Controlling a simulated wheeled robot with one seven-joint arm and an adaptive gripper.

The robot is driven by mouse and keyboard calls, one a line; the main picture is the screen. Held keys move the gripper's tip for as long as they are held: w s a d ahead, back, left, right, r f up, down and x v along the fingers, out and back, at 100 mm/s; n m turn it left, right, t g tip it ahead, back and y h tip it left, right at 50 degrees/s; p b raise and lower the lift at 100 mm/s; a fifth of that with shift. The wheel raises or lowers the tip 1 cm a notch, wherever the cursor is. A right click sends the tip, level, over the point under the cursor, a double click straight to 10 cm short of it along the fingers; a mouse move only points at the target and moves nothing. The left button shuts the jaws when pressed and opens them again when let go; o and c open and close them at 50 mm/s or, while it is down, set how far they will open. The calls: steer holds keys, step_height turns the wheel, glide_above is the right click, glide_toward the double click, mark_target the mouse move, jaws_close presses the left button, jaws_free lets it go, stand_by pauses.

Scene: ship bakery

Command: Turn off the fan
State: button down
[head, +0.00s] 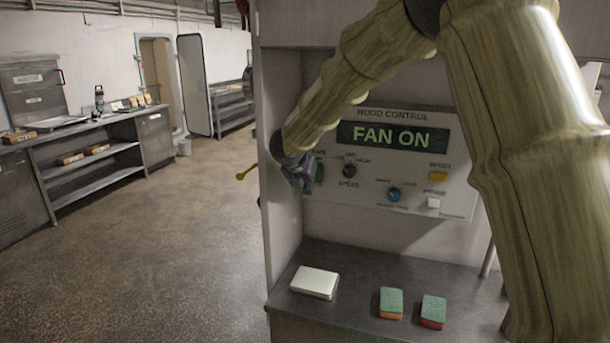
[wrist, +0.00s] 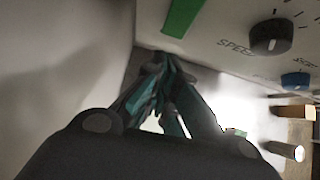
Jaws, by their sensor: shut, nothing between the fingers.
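The hood control panel (head: 404,210) is on the wall of a recess, and its display (head: 393,136) reads "FAN ON". A green switch (head: 320,172) is at the panel's left side, partly behind my gripper (head: 304,186). In the wrist view the green switch (wrist: 183,16) is just above the fingers, apart from them in the picture. My gripper (wrist: 165,75) is shut and empty there, its fingertips by the panel's lower edge. I cannot tell whether they touch the panel. A black speed knob (head: 349,171), a blue knob (head: 394,194), a yellow button (head: 438,176) and a white button (head: 433,202) are to the right.
Below the panel, a dark counter (head: 350,308) bears a white box (head: 314,282) and two green-topped sponges, one orange (head: 391,302) and one red (head: 433,311). The recess's left side wall (head: 279,235) is close to my gripper. Open floor (head: 160,250) lies to the left.

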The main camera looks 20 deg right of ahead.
mark_target(318, 173)
steer(key=shift+w+d+f+p, duration=0.1)
steer(key=shift+w+d+p, duration=0.35)
steer(key=shift+w, duration=0.3)
steer(key=shift+w+d+f+p, duration=0.1)
steer(key=shift+w+d+p, duration=0.15)
steer(key=shift+w+d, duration=0.35)
steer(key=shift+w+a+f+b, duration=0.1)
steer(key=shift+w+a+b, duration=0.1)
steer(key=shift+b, duration=0.2)
